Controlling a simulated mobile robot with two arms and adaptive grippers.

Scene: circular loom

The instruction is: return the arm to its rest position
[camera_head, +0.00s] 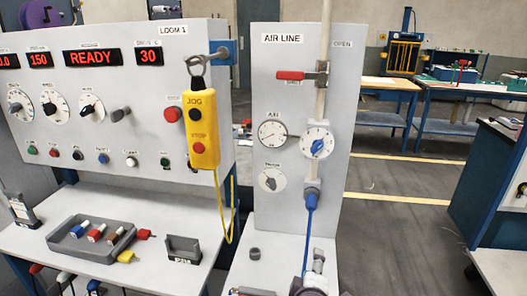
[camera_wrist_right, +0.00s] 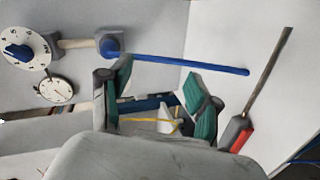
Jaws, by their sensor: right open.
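My right gripper (camera_head: 309,271) is at the bottom of the head view, in front of the foot of the air line panel (camera_head: 265,110). In the right wrist view its two green-padded fingers (camera_wrist_right: 162,100) stand apart, with nothing held between them that I can see. A blue hose (camera_head: 308,235) hangs down the panel towards this gripper; in the wrist view it passes above the fingers (camera_wrist_right: 185,64). My left gripper is not in view.
The loom console (camera_head: 125,110) reads READY, with a yellow pendant (camera_head: 201,130) on its right. A grey tray (camera_head: 75,240) of coloured pieces and a grey holder (camera_head: 184,250) are on the shelf below. The floor on the right (camera_head: 400,220) is clear.

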